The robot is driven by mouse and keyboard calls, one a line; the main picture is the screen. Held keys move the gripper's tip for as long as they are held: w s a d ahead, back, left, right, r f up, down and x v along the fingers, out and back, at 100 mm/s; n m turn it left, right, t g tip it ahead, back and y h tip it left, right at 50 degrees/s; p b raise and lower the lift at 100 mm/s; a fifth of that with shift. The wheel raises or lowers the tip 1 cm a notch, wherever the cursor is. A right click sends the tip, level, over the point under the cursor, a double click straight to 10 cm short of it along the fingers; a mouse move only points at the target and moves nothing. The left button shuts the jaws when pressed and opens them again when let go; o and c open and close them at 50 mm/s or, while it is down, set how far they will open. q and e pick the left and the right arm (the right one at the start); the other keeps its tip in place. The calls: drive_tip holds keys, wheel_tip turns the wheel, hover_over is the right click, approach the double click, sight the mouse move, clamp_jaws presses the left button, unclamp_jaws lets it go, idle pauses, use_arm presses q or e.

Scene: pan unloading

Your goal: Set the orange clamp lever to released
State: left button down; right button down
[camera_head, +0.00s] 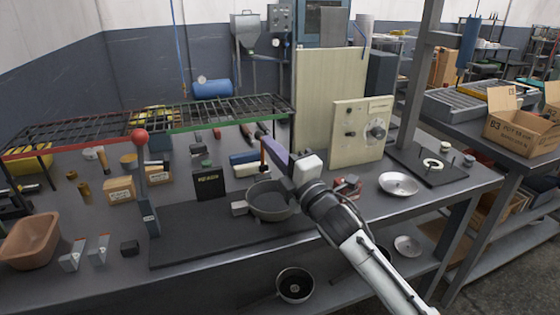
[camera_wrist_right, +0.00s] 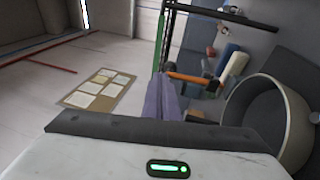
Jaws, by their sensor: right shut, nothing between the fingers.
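The orange clamp lever (camera_head: 263,158) stands roughly upright behind the grey pan (camera_head: 271,206) in the head view. In the right wrist view the orange lever (camera_wrist_right: 195,78) runs sideways beside my fingertips, with a dark part near its right end. My right gripper (camera_head: 268,144) is shut and empty, its purple fingers reaching to the lever's upper end. In the right wrist view the right gripper (camera_wrist_right: 163,82) overlaps the lever's left end; I cannot tell whether they touch. The pan (camera_wrist_right: 262,118) lies to the right there. My left gripper is not in view.
A black and green rack (camera_head: 215,112) spans the back. A beige panel with a dial (camera_head: 350,140) and a metal bowl (camera_head: 399,184) stand to the right. The mat's front left is clear.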

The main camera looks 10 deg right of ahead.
drive_tip(key=shift+w+r, duration=0.4)
drive_tip(key=shift+w, duration=0.2)
drive_tip(key=shift+r, duration=0.15)
